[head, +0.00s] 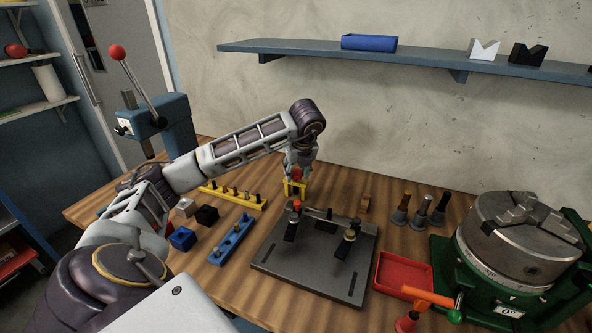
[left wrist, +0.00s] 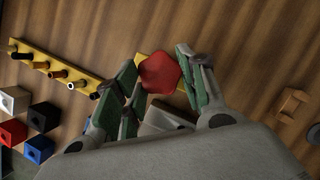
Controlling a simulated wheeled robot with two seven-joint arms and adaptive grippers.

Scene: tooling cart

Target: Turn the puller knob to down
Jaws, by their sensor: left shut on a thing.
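The puller's red knob (left wrist: 160,73) sits between the green-padded fingers of my left gripper (left wrist: 158,78) in the left wrist view. Its faceted top faces the camera. My left gripper (head: 298,168) reaches down from above and is shut on the knob. In the head view only a small red part of the knob (head: 298,173) shows under the fingers. The puller's yellow body (head: 294,188) stands on the wooden bench just below; a yellow part also shows behind the knob in the left wrist view. Any mark of the knob's setting is hidden. My right gripper is not in view.
A dark fixture plate (head: 302,277) with clamps lies in front of the puller. A yellow peg rail (head: 233,196), a blue rail (head: 232,240) and small blocks lie left. A red tray (head: 403,275), several tool holders and a large chuck (head: 520,240) stand right.

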